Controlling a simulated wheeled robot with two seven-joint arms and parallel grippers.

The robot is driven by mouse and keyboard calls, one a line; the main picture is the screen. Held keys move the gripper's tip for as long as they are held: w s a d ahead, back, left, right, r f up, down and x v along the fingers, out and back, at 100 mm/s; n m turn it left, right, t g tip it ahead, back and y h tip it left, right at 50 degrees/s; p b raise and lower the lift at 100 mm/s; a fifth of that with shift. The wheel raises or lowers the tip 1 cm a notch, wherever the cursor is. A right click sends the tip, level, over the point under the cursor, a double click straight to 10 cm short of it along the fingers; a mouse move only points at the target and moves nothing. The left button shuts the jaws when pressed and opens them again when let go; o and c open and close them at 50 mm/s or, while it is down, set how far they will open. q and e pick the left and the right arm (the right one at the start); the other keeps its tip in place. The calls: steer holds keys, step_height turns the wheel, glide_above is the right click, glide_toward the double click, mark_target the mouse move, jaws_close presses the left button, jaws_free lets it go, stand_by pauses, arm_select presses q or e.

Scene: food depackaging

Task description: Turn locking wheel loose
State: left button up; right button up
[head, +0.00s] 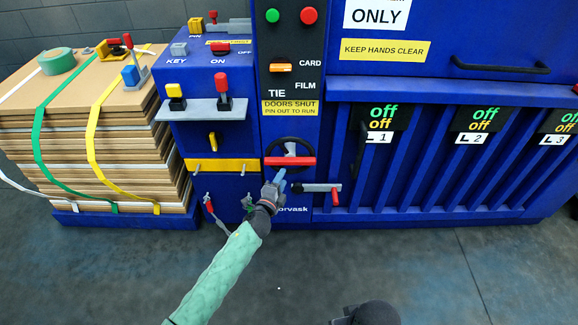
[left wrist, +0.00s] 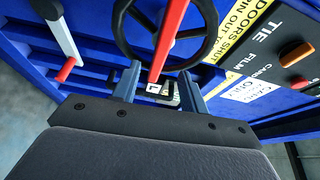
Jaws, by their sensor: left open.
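The locking wheel (head: 289,138) is a black ring with a red bar (head: 290,161) across it, on the blue machine's front. The bar lies level in the head view. My left gripper (head: 278,178) is open, just below the wheel. In the left wrist view the wheel (left wrist: 122,40) is close ahead. The red bar (left wrist: 172,32) reaches down into the gap between the open fingers of my left gripper (left wrist: 160,88). I cannot tell whether the fingers touch it. My right gripper does not show.
A lever with a red grip (head: 335,195) sticks out right of the wheel. A yellow bar (head: 222,165) and a shelf with red and yellow switches (head: 203,109) are left of it. Strapped cardboard (head: 90,150) is stacked at far left. The floor (head: 450,270) in front is clear.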

mark_target(291, 164)
arm_select(q)
steer(key=shift+m, duration=0.3)
steer(key=p+x, duration=0.1)
steer(key=x, duration=0.6)
steer(key=shift+w+d, duration=0.25)
steer(key=shift+w, duration=0.05)
jaws_close()
